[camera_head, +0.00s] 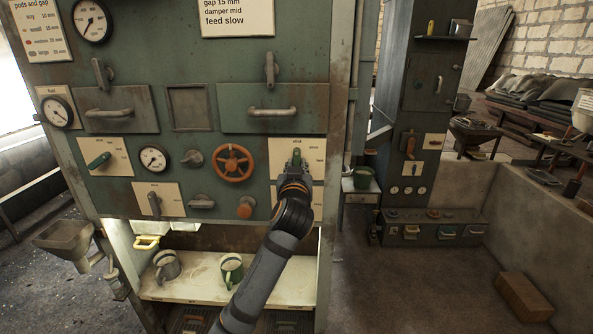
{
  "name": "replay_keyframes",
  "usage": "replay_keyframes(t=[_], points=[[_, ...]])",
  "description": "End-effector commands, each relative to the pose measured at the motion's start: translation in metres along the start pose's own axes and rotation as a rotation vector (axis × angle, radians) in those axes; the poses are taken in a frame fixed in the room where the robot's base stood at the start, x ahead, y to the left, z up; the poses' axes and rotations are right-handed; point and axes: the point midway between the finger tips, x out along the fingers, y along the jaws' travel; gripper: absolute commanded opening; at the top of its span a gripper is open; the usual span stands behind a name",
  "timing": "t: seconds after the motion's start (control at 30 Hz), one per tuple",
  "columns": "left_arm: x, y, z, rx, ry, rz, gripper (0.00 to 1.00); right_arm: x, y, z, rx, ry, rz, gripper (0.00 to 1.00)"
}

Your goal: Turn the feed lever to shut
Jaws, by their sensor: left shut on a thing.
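My left gripper (296,174) reaches up from the bottom to the right side of the green machine panel (250,200). It is shut on a small green lever (296,156), whose handle points roughly up from its pivot. The lever sits on a cream label plate (316,150); its small words are too fine to read surely, and the gripper covers part of the plate. I cannot tell from the lettering whether this is the feed lever. Another green lever (98,160) lies tilted on a similar plate at the left. My right gripper is not in view.
An orange handwheel (232,162), a gauge (153,158) and an orange knob (246,208) are left of the gripper. A grey lever (154,204) sits lower left. Mugs (231,268) stand on the shelf (200,287) below. A card (236,16) above reads "feed slow".

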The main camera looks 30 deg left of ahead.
Motion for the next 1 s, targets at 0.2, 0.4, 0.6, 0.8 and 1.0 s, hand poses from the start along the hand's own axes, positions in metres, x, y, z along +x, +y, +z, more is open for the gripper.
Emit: replay_keyframes(t=[0.2,0.4,0.6,0.8,1.0], points=[[0.0002,0.0002,0.0026,-0.012,-0.006,0.0,0.0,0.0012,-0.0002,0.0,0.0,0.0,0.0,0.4],[0.0002,0.0002,0.0026,-0.012,-0.006,0.0,0.0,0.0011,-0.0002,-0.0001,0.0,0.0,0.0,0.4],[0.0002,0.0002,0.002,-0.011,-0.005,0.0,0.38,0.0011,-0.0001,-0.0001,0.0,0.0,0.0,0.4],[0.0001,0.0001,0.001,-0.011,-0.003,0.0,0.41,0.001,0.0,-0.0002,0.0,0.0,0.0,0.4],[-0.0075,0.0008,0.0013,-0.012,-0.002,0.001,0.41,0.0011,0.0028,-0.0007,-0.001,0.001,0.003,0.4]])
